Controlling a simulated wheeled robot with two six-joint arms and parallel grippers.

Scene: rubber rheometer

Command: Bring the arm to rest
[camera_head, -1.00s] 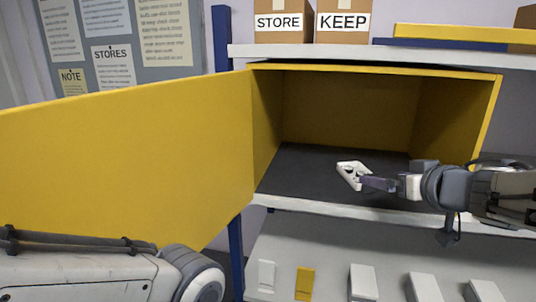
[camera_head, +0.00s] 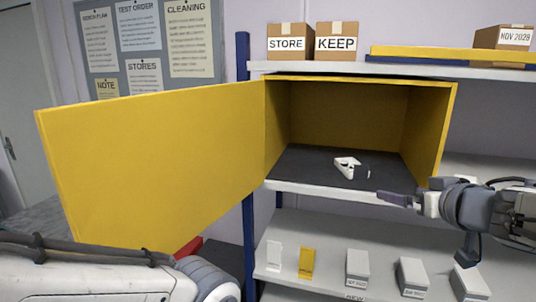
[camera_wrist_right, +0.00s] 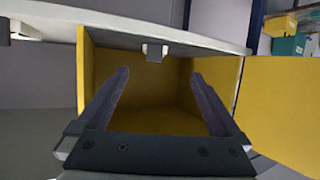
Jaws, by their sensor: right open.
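A small white object with dark marks and a grey end (camera_head: 349,166) lies on the dark floor of the open yellow cabinet (camera_head: 449,125). It also shows in the right wrist view (camera_wrist_right: 155,52), small and beyond my fingers. My right gripper (camera_head: 394,199) is outside the cabinet, in front of its lower right edge. It is apart from the white object. In the right wrist view its two dark fingers (camera_wrist_right: 158,100) are spread with nothing between them. My left arm comes in at the lower left, and its gripper is out of the picture.
The yellow cabinet door (camera_head: 150,165) stands wide open to the left. The lower shelf (camera_head: 330,235) holds a yellow block (camera_head: 307,262) and several pale ones. Boxes marked STORE (camera_head: 288,42) and KEEP (camera_head: 336,42) stand on the top shelf (camera_head: 400,72).

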